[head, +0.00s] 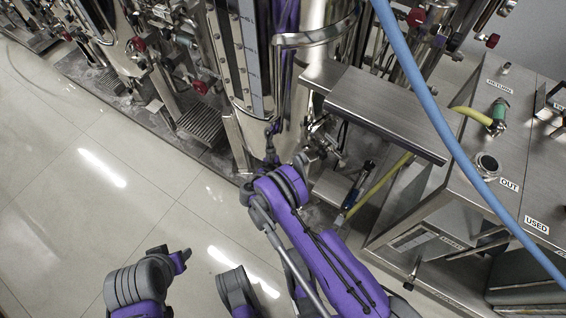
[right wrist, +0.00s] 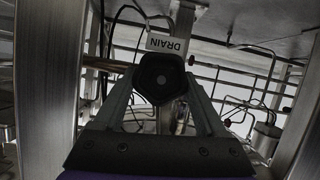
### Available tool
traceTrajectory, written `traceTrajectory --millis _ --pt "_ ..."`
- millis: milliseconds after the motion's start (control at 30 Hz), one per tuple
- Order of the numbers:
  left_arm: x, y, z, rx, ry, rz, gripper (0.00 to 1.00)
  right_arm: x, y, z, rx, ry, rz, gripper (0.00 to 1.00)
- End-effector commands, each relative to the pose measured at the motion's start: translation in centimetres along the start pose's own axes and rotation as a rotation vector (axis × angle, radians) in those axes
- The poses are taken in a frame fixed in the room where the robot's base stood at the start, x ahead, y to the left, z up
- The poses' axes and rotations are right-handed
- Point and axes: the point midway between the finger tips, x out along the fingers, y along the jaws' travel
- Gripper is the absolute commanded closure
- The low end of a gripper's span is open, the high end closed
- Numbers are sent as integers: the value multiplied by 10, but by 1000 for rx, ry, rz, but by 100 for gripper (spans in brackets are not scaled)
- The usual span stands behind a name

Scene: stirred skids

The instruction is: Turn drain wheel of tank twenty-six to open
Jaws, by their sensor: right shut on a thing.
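The drain wheel (right wrist: 160,86) is a small dark, many-sided knob in the middle of the right wrist view. A white DRAIN label (right wrist: 167,44) is just above it in that picture. My right gripper (right wrist: 162,74) is shut on the drain wheel, one finger on each side. In the head view my purple right arm reaches to the foot of a shiny steel tank (head: 313,22); the wheel cannot be made out there. No tank number is readable.
A steel bench (head: 378,108) stands close to the right of my right arm. A blue hose (head: 438,120) crosses over a steel unit (head: 520,150) labelled RETURN, OUT and USED. Metal posts (right wrist: 50,85) flank the right wrist view. The tiled floor (head: 90,190) at left is clear.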

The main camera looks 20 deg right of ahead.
Motion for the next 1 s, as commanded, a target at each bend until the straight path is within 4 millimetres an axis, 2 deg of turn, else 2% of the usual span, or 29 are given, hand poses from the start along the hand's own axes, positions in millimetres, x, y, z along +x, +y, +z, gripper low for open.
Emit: traceTrajectory --millis 600,1000 --pt "0 0 0 0 0 0 50 0 -4 1 -389 0 161 82" --pt "0 0 0 0 0 0 50 0 -4 1 -477 1 197 82"
